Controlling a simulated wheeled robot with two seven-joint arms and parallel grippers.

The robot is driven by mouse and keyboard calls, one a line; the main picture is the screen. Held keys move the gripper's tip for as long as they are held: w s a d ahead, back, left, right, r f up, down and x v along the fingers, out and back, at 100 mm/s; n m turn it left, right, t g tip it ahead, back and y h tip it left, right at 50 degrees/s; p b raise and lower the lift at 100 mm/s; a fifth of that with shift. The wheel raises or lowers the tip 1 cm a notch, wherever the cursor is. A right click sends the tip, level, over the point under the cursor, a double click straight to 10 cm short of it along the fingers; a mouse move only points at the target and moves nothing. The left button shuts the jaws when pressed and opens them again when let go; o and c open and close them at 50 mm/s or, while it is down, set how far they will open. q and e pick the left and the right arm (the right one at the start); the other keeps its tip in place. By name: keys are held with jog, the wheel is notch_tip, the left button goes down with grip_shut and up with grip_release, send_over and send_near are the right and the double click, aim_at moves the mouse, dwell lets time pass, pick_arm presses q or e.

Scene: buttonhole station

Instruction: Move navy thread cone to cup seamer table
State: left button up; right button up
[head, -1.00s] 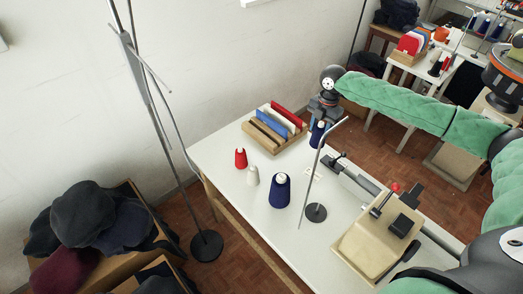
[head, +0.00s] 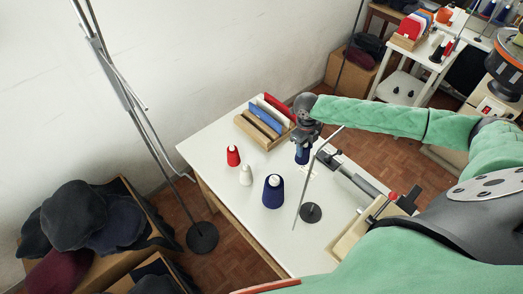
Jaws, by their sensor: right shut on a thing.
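A navy thread cone (head: 302,156) is in the grip of my right gripper (head: 303,144), which reaches down over it from the right. The gripper covers its upper part. I cannot tell whether its base touches the white table (head: 215,150). A second, larger-looking navy cone (head: 272,193) with a pale top stands upright near the table's front edge, apart from the gripper. Another white table (head: 425,57) with thread cones stands at the back right. I cannot tell which table is the cup seamer table. My left gripper is not in view.
A red cone (head: 233,157) and a white cone (head: 246,177) stand left of the navy ones. A wooden rack (head: 263,137) holds coloured pieces behind. A thin metal stand (head: 311,212) rises beside the held cone. A beige machine (head: 350,237) is at right.

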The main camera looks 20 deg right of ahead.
jog(key=w+a+f+b, duration=0.1)
jog(key=w+a+f, duration=0.1)
jog(key=a+f, duration=0.1)
jog(key=w+a+f+b, duration=0.1)
jog(key=w+a+f, duration=0.1)
jog(key=a+f, duration=0.1)
jog(key=w+a+f+b, duration=0.1)
jog(key=w+a+f, duration=0.1)
jog(key=w+f, duration=0.1)
jog(key=shift+w+a+f+b, duration=0.1)
jog(key=shift+a+f+b, duration=0.3)
jog(key=shift+f, duration=0.65)
jog(key=shift+r, duration=0.1)
jog(key=o, duration=0.7)
jog(key=shift+c, duration=0.2)
jog(key=o, duration=0.3)
jog(key=shift+o, duration=0.2)
